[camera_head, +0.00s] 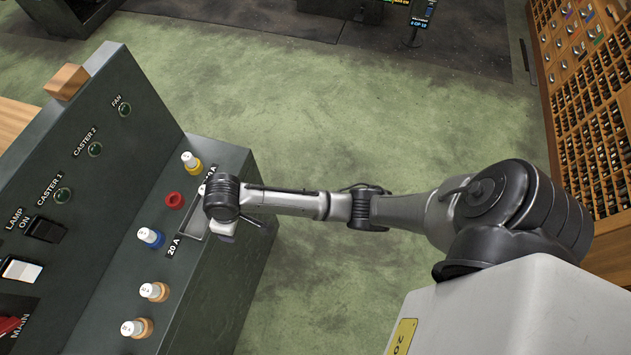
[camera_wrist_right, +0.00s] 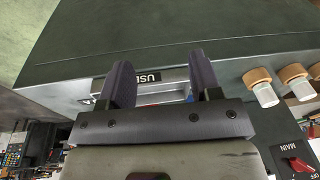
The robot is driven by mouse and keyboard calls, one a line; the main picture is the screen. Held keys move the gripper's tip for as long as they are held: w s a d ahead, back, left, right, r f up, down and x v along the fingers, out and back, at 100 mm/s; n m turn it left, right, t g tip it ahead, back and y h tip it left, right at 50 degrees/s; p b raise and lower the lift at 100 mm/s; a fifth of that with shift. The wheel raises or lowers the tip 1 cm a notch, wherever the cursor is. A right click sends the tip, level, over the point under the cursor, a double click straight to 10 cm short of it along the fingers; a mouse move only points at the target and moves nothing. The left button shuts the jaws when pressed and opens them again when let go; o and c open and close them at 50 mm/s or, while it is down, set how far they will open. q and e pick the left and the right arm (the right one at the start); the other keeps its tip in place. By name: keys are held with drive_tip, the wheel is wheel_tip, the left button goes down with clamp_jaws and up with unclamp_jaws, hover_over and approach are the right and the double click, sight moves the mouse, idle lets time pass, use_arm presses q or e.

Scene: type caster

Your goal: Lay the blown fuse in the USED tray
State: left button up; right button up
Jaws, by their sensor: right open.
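The USED tray (camera_head: 190,228) is a small pale metal tray on the ledge of the dark panel. In the right wrist view its label (camera_wrist_right: 150,78) shows as "USE", partly covered. My right gripper (camera_wrist_right: 160,75) is open above the tray, its two dark fingers on either side of it. In the head view the wrist covers much of the tray and hides the fingers. Bits of red and blue show low between the fingers; I cannot tell whether a fuse lies there. A red socket (camera_head: 175,199) stands empty beside the tray. My left gripper is out of view.
A yellow-ringed fuse (camera_head: 191,162), a blue-ringed fuse (camera_head: 150,237) and orange-ringed fuses (camera_head: 153,292) stand on the ledge. The upright panel has a white switch (camera_head: 21,270) and a red MAIN handle (camera_head: 9,326). The green floor (camera_head: 330,120) is open.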

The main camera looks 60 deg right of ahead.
drive_tip(key=s+d+m+t, duration=0.1)
drive_tip(key=s+d, duration=0.3)
drive_tip(key=s, duration=0.8)
drive_tip(key=s+d+t+h, duration=0.1)
drive_tip(key=s+d, duration=0.2)
drive_tip(key=s, duration=1)
drive_tip(key=shift+d+f+m, duration=0.15)
drive_tip(key=shift+d+m, duration=0.2)
drive_tip(key=shift+m, duration=0.05)
